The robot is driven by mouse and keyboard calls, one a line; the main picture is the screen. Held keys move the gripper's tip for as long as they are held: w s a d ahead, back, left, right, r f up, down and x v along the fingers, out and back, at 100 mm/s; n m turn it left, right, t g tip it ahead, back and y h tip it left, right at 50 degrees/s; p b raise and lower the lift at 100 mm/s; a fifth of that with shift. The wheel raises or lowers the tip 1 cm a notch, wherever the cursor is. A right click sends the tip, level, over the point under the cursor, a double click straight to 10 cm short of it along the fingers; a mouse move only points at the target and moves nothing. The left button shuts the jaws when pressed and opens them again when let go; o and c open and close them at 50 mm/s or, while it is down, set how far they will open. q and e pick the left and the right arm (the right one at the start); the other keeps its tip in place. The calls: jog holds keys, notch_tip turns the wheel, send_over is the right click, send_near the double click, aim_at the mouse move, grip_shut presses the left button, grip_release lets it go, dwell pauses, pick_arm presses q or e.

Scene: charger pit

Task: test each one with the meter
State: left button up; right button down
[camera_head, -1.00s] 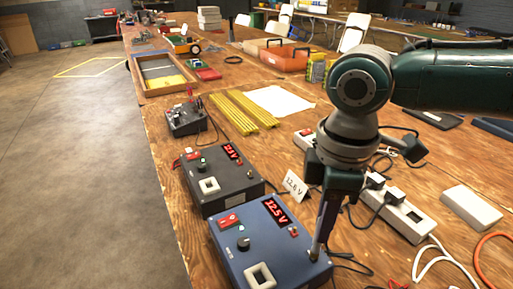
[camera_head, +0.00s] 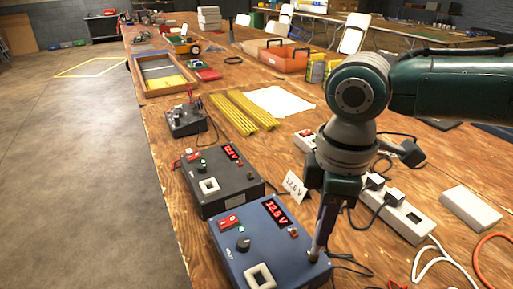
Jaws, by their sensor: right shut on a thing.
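A blue charger box (camera_head: 243,255) with a red display reading 12.5 V stands at the front of the table. A dark grey charger box (camera_head: 225,190) with a red display, hard to read, stands behind it. A smaller dark device (camera_head: 186,120) with leads, perhaps the meter, stands further back. A white card (camera_head: 294,186) reading 12.6 V stands beside the boxes. My right gripper (camera_head: 315,256) points down at the right edge of the blue box, shut on a thin dark probe-like thing (camera_head: 325,225) mostly hidden by the fingers. My left gripper is not in view.
A white power strip (camera_head: 402,218) with plugs and cables lies right of my gripper, near a white block (camera_head: 470,207). Yellow strips (camera_head: 240,112), white paper (camera_head: 280,101), a wooden tray (camera_head: 163,76) and an orange toolbox (camera_head: 286,58) lie further back.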

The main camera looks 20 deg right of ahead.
jog(key=shift+f, duration=0.1)
jog(key=c, duration=0.7)
grip_release()
jog(key=shift+c, duration=0.2)
jog(key=shift+o, duration=0.3)
jog(key=shift+o, duration=1.3)
notch_tip(320, 180, up, 8)
jog(key=p, duration=0.8)
jog(key=shift+f, duration=0.25)
